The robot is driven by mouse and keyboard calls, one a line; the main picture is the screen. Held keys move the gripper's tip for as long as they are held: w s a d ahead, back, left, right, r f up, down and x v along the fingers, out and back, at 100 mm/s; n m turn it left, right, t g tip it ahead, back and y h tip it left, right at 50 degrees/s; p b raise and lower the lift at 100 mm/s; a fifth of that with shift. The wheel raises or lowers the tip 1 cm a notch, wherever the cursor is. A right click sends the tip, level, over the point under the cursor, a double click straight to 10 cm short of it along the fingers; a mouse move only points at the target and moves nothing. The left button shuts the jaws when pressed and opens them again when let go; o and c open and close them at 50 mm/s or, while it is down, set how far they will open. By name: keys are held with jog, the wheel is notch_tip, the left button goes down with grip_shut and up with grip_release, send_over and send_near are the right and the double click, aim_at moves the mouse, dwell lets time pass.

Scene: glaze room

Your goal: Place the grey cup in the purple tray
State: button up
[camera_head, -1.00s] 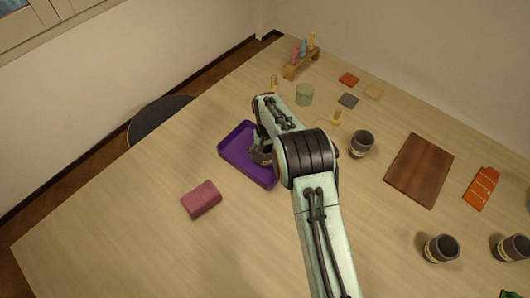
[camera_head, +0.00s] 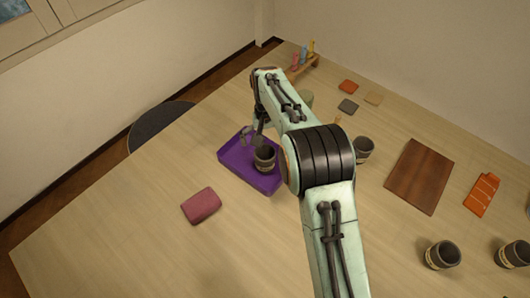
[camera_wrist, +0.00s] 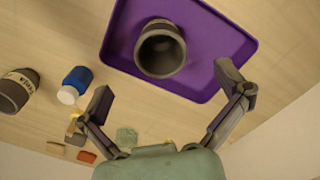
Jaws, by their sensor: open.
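A grey cup (camera_head: 265,158) stands in the purple tray (camera_head: 232,157), near the tray's right side in the head view. In the wrist view the same cup (camera_wrist: 161,50) sits on the floor of the purple tray (camera_wrist: 222,38), its open mouth facing the camera. My gripper (camera_wrist: 163,97) is open and empty, with its fingers spread apart and clear of the cup. In the head view the fingers (camera_head: 254,136) show above the tray, partly hidden by my arm.
Another dark cup (camera_head: 364,149) stands right of my arm, with two more (camera_head: 442,255) at the lower right. A pink block (camera_head: 201,206) lies before the tray. A blue bottle (camera_wrist: 76,84) shows in the wrist view. A brown board (camera_head: 419,176) lies at right.

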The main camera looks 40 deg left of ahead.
jog(key=shift+r, duration=1.6)
jog(key=shift+d, duration=0.1)
jog(key=d+r+m, duration=0.2)
jog(key=d+r, duration=0.4)
jog(key=d, duration=0.6)
jog(key=d+r+m, duration=0.2)
jog(key=d+r, duration=0.4)
jog(key=d, duration=0.6)
jog(key=s+d+f+m, duration=0.1)
jog(key=s+d+m, duration=0.1)
jog(key=s+d, duration=0.5)
jog(key=s+d+m, duration=0.1)
jog(key=s+d, duration=0.5)
jog(key=s, duration=0.5)
jog(key=shift+s+d+f+m+y, duration=0.2)
jog(key=shift+d+f+m+y, duration=0.15)
jog(key=shift+m+y, duration=0.05)
